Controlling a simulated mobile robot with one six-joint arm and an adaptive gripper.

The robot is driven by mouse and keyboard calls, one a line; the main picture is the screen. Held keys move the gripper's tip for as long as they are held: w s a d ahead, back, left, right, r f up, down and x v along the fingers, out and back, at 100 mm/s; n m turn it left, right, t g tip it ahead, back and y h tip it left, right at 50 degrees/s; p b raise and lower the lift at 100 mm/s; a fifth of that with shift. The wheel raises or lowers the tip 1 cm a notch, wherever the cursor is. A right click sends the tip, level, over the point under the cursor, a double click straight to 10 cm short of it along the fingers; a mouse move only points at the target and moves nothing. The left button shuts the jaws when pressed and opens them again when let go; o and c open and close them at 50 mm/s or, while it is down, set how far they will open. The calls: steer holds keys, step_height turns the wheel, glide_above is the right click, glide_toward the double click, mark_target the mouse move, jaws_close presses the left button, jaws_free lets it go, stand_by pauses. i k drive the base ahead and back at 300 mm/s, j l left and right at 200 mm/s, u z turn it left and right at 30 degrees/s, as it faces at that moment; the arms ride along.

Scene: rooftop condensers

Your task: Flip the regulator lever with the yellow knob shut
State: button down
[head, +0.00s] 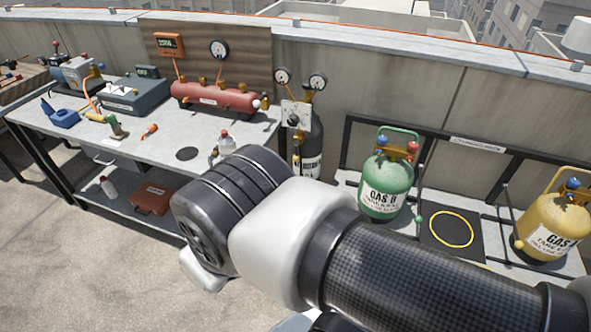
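The regulator assembly stands at the back wall right of the bench, with two round gauges (299,79) above a pale plate (295,114) with a dark round part on it. A dark cylinder (313,140) stands behind and beside it. A small yellowish part (296,157) shows below the plate; it is too small to tell whether it is the yellow knob, or how the lever is set. My arm crosses the lower middle of the view, in front of the cylinder's lower part. My gripper's fingers are not visible.
The bench (185,140) at left carries a red manifold (215,97), a grey case (133,93) and a bottle (225,141). At right, a green tank (386,185) and a yellow tank (556,226) stand by a black rail. A yellow ring (452,229) lies between them. Floor at lower left is clear.

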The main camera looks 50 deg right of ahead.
mark_target(296, 158)
steer(key=z, duration=1.6)
steer(key=i+l+z, duration=0.15)
steer(key=i+z, duration=0.5)
steer(key=i, duration=0.05)
